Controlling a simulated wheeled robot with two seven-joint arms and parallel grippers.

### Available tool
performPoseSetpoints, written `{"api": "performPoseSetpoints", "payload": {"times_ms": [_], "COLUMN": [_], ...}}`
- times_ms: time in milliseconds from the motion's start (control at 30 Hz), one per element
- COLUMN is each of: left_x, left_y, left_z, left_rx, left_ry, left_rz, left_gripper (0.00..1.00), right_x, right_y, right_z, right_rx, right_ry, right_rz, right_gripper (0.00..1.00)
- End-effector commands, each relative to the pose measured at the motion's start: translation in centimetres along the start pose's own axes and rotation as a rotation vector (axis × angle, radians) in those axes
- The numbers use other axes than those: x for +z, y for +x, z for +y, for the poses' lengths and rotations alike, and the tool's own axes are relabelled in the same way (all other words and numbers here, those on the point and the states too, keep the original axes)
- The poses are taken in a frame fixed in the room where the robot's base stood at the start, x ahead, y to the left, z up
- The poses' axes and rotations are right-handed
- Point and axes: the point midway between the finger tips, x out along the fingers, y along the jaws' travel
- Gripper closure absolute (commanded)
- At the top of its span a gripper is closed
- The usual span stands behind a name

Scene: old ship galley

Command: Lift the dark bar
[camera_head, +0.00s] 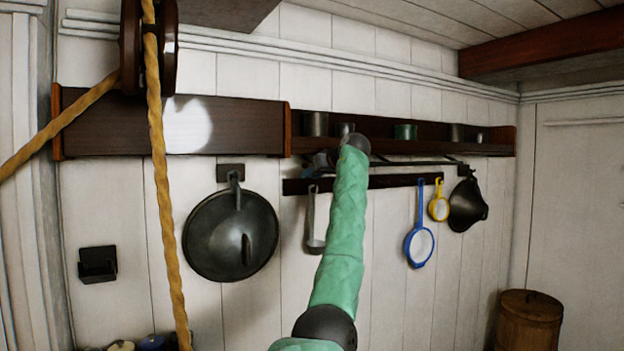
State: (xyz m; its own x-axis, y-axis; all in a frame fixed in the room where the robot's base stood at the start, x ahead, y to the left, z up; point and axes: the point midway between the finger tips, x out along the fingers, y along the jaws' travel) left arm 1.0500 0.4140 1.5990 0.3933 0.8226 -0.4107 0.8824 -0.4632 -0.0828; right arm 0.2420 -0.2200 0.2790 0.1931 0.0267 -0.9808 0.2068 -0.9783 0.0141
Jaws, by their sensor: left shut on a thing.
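A thin dark bar (415,163) runs almost level along the wall just under the shelf. Its right end is by a small dark wall bracket (463,169). My left arm, in a green sleeve, reaches up to the wall. My left gripper (322,160) is small and dark against the shelf, at the bar's left part, and is shut on it. My wrist hides some of the bar, and I cannot tell whether the bar is clear of the bracket. My right gripper is not in view.
Below is a flat dark rail (375,182) with a ladle (312,220), blue strainer (419,245) and yellow strainer (438,207). A shelf (470,149) with cups is above. A pan (230,235) hangs left; rope (160,170) hangs nearby. A barrel (528,320) stands lower right.

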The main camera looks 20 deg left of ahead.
Motion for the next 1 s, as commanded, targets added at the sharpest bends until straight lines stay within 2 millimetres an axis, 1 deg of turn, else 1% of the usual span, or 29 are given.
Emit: {"api": "performPoseSetpoints", "payload": {"times_ms": [33, 100, 500, 800, 1000], "left_x": [-0.6, -0.7, -1.2, -1.3, -1.3], "left_y": [-0.5, -0.6, -0.9, -1.0, -0.9], "left_z": [-0.1, -0.1, -0.3, -0.3, -0.3], "left_rx": [0.003, 0.003, 0.001, 0.001, 0.001], "left_ry": [-0.002, 0.001, 0.011, 0.012, 0.012], "left_rz": [-0.004, -0.019, -0.069, -0.076, -0.076], "left_gripper": [1.0, 1.0, 1.0, 1.0, 1.0], "right_x": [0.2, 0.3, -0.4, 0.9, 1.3], "right_y": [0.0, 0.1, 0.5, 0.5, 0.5], "right_z": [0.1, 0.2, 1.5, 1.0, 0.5], "right_rx": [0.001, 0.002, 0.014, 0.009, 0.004], "right_ry": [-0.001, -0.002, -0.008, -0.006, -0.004], "right_rz": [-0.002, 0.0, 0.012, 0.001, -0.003], "right_gripper": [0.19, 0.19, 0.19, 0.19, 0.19]}}
